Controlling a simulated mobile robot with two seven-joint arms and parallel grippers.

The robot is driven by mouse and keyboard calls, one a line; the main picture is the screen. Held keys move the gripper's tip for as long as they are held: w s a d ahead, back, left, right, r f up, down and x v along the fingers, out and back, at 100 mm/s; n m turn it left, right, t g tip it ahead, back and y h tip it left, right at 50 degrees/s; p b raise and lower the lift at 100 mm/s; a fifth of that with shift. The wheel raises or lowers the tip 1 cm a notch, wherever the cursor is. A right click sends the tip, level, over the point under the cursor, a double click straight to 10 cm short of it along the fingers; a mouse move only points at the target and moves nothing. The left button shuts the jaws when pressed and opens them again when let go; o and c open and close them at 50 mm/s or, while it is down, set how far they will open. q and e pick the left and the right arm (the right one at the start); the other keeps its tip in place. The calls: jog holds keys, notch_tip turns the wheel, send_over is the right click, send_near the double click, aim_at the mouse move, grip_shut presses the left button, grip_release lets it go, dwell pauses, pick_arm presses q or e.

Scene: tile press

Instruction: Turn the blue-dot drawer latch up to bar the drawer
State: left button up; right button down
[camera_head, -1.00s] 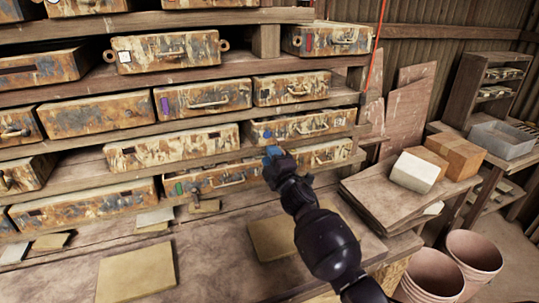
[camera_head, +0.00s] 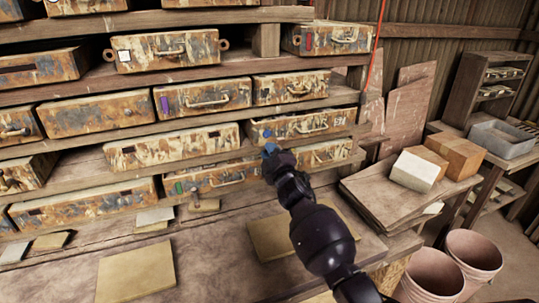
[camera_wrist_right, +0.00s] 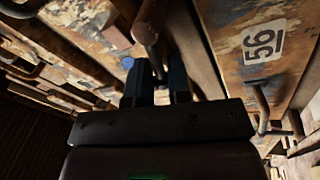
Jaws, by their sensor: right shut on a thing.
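The blue-dot drawer (camera_head: 290,133) is a weathered rusty drawer front with a bar handle, in the middle of the rack in the head view. Its blue dot (camera_head: 267,133) shows just above my right gripper (camera_head: 270,149). In the right wrist view the dot (camera_wrist_right: 127,62) lies just left of the fingers. My right gripper (camera_wrist_right: 159,88) is shut on a small dark latch piece (camera_wrist_right: 158,66) that shows between its blue fingertips. The fingers hide much of the latch, so its exact angle is hard to tell. My left gripper is not in view.
Other rusty drawers with handles surround it closely; a green-marked drawer (camera_head: 215,178) lies below. In the right wrist view a drawer labelled 56 (camera_wrist_right: 290,40) is close on the right. A workbench with flat tiles (camera_head: 136,277) lies in front.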

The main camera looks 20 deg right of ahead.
jog(key=shift+d+r+m+h, duration=0.1)
jog(key=shift+r+m+h, duration=0.15)
jog(key=shift+m, duration=0.45)
jog(key=c, duration=1.2)
grip_release()
jog(key=b+v, duration=0.1)
jog(key=v, duration=1)
jog(key=shift+w, duration=0.1)
